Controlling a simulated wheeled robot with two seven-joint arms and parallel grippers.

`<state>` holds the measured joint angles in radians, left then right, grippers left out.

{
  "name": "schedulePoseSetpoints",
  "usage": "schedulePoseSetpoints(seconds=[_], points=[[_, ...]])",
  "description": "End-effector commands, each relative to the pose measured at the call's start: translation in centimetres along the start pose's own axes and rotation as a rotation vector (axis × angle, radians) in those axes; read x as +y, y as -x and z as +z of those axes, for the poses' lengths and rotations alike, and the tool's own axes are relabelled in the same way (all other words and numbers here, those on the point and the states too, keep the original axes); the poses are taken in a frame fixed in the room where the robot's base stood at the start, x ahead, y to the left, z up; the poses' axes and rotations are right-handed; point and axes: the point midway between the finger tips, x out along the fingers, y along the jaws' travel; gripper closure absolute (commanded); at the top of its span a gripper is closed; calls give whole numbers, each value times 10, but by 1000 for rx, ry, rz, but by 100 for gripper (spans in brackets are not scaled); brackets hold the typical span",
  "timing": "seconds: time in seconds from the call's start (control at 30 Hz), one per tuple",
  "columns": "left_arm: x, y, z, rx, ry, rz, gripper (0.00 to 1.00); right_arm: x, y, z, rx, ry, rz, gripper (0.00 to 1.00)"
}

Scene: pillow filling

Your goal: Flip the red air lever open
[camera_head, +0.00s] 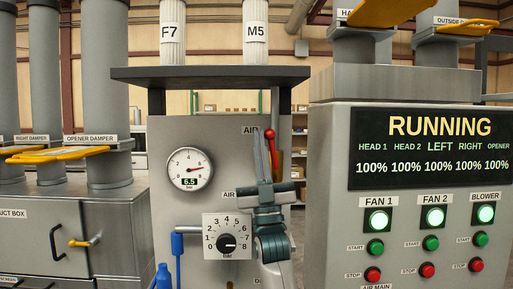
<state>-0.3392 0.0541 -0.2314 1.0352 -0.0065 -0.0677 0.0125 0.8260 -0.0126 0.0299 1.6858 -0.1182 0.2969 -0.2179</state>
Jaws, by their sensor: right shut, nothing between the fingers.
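My right gripper (263,143) points up in front of the panel, just left of the lever. Its fingers are shut with nothing between them. The fingertips look close to the lever, but I cannot tell whether they touch it. The gripper and wrist hide part of the panel below the lever. My left gripper is not in view.
A pressure gauge (190,169) reads 6.5 bar, and a black dial (227,243) is below it. A control cabinet (325,200) with a "RUNNING" display is at right. Duct machinery with yellow handles (45,154) is at left.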

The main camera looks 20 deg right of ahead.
Motion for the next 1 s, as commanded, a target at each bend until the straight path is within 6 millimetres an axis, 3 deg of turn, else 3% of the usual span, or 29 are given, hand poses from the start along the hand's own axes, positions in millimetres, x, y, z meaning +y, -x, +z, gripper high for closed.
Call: schedulePoseSetpoints(seconds=[0.53,1.0], points=[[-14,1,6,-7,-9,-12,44,1,-1,0,1,1,1,100],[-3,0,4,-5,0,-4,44,1,0,0,1,1,0,100]])
